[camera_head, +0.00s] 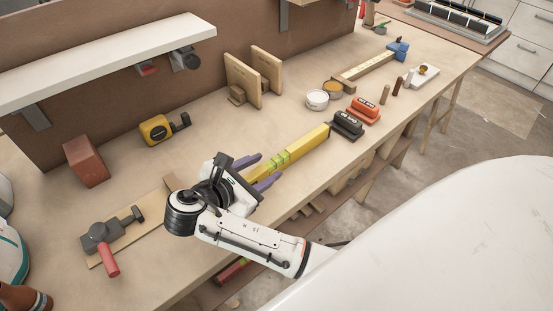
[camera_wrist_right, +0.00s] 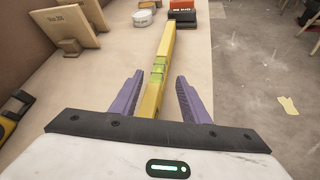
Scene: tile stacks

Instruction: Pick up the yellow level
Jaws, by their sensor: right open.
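The yellow level (camera_head: 303,146) is a long bar with green vials, lying on the workbench in the head view. My right gripper (camera_head: 262,172) is over its near end, with its purple fingers apart. In the right wrist view, the level (camera_wrist_right: 165,50) runs away from me between the open right gripper fingers (camera_wrist_right: 155,98). One finger is on each side, and a gap shows between each finger and the bar. The level's nearest end is hidden behind the gripper body. My left gripper is not in view.
A yellow tape measure (camera_head: 156,130) and a reddish block (camera_head: 86,160) stand left of the gripper. A vise with a red handle (camera_head: 108,260) is nearer. Black (camera_head: 348,123) and orange (camera_head: 365,109) boxes sit just beyond the level's far end. The bench's front edge runs close by.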

